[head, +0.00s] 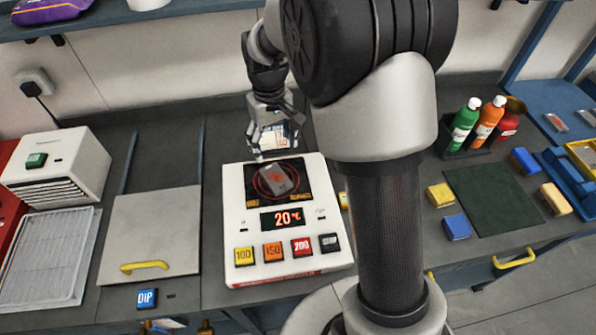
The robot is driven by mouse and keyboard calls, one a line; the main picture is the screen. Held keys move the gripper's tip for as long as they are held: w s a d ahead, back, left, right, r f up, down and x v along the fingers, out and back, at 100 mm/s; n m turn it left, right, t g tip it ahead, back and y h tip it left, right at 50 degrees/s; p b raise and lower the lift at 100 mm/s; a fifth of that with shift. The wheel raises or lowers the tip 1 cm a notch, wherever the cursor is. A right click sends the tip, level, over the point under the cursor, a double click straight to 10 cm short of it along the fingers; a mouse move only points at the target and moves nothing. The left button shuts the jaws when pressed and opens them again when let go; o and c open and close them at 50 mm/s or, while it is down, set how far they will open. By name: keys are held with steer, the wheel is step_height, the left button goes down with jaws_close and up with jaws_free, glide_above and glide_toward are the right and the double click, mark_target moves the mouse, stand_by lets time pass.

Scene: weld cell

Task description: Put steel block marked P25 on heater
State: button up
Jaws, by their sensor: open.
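The heater (240,213) is a white unit with a dark top plate marked by red rings, a display reading 20 °C and a row of buttons. A grey steel block (278,179) lies on the dark plate, turned at an angle. Its marking is too small to read, so I cannot tell whether it is P25. My gripper (268,150) is above the back part of the heater, just behind the block. It is open, with nothing seen in its fingers. My arm hides part of the bench to the right of the heater.
Left of the heater are a grey lid with a yellow handle (145,267), a white vented box (58,175) and a wire rack (45,262). On the right are bottles (465,125), a dark green mat (492,198) and several coloured blocks. A shelf runs above.

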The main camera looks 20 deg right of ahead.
steer(key=s+r+m+t, duration=0.1)
steer(key=s+r+t, duration=0.1)
steer(key=s+r, duration=1.1)
steer(key=s+m+t, duration=0.1)
steer(key=s+t, duration=0.1)
steer(key=s, duration=1.2)
steer(key=shift+r, duration=0.2)
step_height(320, 180, down, 3)
steer(key=b, duration=0.3)
steer(key=shift+r, duration=0.1)
